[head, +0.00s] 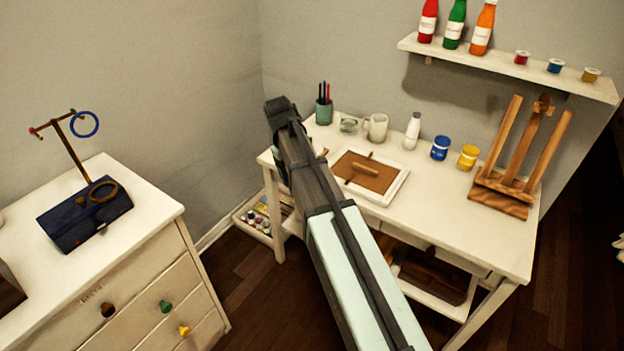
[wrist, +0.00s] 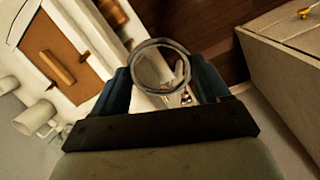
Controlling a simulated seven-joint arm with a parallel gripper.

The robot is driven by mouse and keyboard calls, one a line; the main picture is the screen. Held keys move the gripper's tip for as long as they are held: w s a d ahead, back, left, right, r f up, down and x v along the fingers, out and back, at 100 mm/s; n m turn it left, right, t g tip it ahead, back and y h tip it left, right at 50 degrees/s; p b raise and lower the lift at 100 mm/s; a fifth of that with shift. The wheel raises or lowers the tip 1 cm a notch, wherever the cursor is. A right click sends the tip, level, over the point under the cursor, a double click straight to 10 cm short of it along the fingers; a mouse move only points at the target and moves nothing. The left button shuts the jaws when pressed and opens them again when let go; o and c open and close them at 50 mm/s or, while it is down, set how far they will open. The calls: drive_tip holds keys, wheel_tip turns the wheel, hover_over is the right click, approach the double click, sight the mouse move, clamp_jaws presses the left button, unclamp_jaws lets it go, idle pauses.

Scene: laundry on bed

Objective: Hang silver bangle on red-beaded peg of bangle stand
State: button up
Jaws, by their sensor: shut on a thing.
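The silver bangle (wrist: 160,42) is a thin ring in the wrist view, held between the two blue fingers of my gripper (wrist: 162,86). In the head view my arm hides the bangle and most of the gripper. The bangle stand (head: 70,158) is on the white dresser at the left of the head view, with a slim brown post and a dark base. A red bead (head: 33,131) marks the left end of its top bar. A blue bangle (head: 96,130) hangs at the right side. A brown bangle (head: 116,189) is low by the base. My gripper is well right of the stand.
The dresser (head: 150,203) has coloured drawer knobs. A white desk (head: 440,215) at the right bears a mug (head: 376,128), pen cup (head: 323,112), framed board (head: 368,175), paint jars and an easel (head: 520,165). Open air lies between my arm and the stand.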

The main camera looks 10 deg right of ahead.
drive_tip(key=w+a+r+n+t+h, duration=0.1)
drive_tip(key=w+a+r+n+t, duration=0.1)
drive_tip(key=a+r+n+t, duration=0.5)
drive_tip(key=w+a+n+t+h, duration=0.1)
drive_tip(key=a+n, duration=0.4)
drive_tip(key=a, duration=0.6)
drive_tip(key=w+a+r+n+t+h, duration=0.1)
drive_tip(key=w+a+r+n+t, duration=0.1)
drive_tip(key=a+r+n+t, duration=0.5)
drive_tip(key=s+a+r+n+y, duration=0.2)
drive_tip(key=s+a+n+y, duration=0.1)
drive_tip(key=a, duration=0.7)
drive_tip(key=s+a+r+n+t+y, duration=0.1)
drive_tip(key=s+a+y, duration=0.4)
drive_tip(key=a, duration=0.5)
drive_tip(key=s+a+r+n+y, duration=0.3)
drive_tip(key=s+a+n+y, duration=0.1)
drive_tip(key=a, duration=0.6)
drive_tip(key=shift+s+a+n+t+y, duration=0.15)
drive_tip(key=shift+s+n+t+y, duration=0.2)
drive_tip(key=shift+n+y, duration=0.6)
drive_tip(key=shift+a, duration=0.1)
drive_tip(key=w+a+f, duration=0.1)
drive_tip(key=w+a, duration=0.6)
drive_tip(key=shift+w+a+f, duration=0.15)
drive_tip(key=shift+w+f, duration=0.1)
